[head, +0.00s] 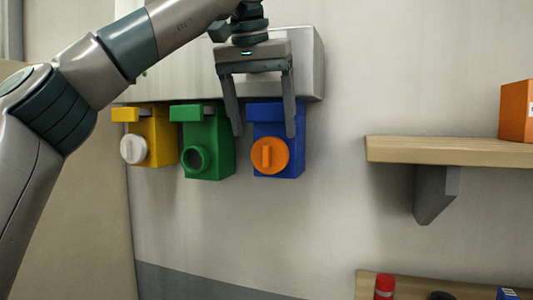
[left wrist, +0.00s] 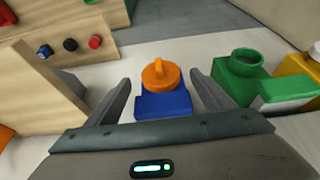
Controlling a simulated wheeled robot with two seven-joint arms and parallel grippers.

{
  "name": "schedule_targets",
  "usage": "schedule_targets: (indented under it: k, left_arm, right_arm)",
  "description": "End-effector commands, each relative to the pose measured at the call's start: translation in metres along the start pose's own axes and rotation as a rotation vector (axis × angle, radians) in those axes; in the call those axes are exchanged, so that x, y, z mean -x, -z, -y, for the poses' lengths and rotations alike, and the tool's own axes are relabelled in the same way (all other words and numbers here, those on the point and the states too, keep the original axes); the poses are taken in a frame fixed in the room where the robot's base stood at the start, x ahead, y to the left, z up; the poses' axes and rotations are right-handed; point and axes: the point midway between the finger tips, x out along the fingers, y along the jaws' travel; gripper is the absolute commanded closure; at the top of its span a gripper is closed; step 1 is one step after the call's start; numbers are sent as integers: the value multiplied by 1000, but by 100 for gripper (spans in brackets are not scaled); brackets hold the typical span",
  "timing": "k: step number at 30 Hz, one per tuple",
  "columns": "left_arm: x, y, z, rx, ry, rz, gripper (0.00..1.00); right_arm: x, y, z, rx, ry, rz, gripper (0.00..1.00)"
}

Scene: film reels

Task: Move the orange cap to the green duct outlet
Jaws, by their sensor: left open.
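The orange cap (head: 270,155) sits on the front of the blue duct outlet (head: 292,160), its raised grip bar facing out. It also shows in the left wrist view (left wrist: 159,75), on the blue outlet (left wrist: 165,104). The green duct outlet (head: 212,150) is uncapped, with a round open mouth; it also shows in the left wrist view (left wrist: 236,85). My left gripper (head: 264,134) is open and empty. Its fingers are spread to either side of the blue outlet, apart from the cap. My right gripper is in neither view.
A yellow outlet (head: 155,130) with a white cap (head: 133,149) is left of the green one. The outlets hang below a grey wall duct (head: 313,60). A wooden shelf (head: 440,152) with an orange box (head: 516,112) juts out at right. Wall below the outlets is clear.

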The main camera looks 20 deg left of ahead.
Motion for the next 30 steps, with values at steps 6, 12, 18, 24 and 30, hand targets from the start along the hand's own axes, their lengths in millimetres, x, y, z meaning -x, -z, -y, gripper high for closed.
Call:
schedule_targets:
  k: [6,12,18,24,30]
  left_arm:
    - [-35,0,0,0,1,2,24]
    - [-58,0,0,0,0,1,24]
    - [-69,0,0,1,-1,0,24]
    - [-71,0,0,1,-1,-1,24]
    - [-70,0,0,1,-1,-1,45]
  right_arm:
    - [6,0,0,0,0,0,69]
    - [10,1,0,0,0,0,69]
    - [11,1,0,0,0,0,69]
    - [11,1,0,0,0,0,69]
    - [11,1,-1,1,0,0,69]
